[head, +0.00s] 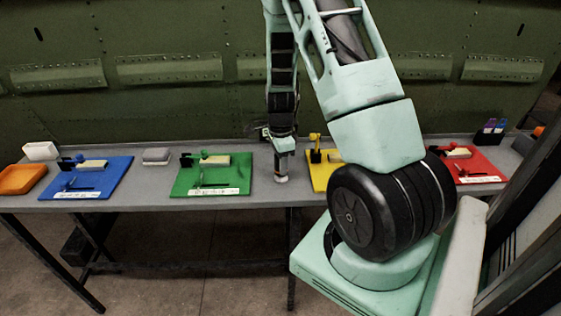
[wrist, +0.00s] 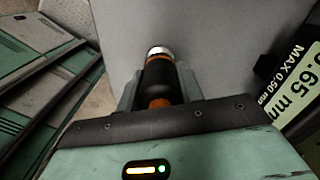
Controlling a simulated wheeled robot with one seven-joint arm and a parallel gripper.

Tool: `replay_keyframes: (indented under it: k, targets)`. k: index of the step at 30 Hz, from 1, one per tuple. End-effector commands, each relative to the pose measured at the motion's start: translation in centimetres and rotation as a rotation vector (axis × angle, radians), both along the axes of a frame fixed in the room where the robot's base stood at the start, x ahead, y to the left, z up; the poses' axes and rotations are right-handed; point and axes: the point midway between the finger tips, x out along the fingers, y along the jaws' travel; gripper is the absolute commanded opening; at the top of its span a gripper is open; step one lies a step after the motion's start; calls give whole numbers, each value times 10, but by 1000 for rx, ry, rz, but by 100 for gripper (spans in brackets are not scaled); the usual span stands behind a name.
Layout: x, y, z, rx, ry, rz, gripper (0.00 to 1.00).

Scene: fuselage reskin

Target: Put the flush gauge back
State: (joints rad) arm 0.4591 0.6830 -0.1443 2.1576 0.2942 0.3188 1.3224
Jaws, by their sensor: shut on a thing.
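My gripper (head: 281,152) is over the grey workbench, in the gap between the green mat and the yellow mat. It is shut on the flush gauge (wrist: 158,75), a dark cylinder with orange bands and a bright metal end. In the head view the gauge (head: 281,178) shows only as a short silver end below the jaws, low over the bench or touching it; I cannot tell which. The jaws hide part of its body. In the wrist view my gripper (wrist: 157,88) grips the gauge from both sides.
The workbench (head: 262,186) carries a blue mat (head: 115,180), green mat (head: 180,185), yellow mat (head: 318,183) and red mat (head: 490,165), with small fixtures. An orange tray (head: 20,180) and grey block (head: 157,155) are left. A printed label (wrist: 295,85) lies right of the gauge.

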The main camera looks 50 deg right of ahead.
Motion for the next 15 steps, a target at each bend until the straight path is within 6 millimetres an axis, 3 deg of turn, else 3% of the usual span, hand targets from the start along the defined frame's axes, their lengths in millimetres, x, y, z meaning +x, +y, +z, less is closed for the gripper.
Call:
replay_keyframes:
  k: [5,6,8,15]
  targets:
    - [0,0,-3,0,0,0,14]
    - [0,0,-3,0,0,1,40]
    - [0,0,-2,0,0,1,56]
    - [0,0,-2,0,0,1,59]
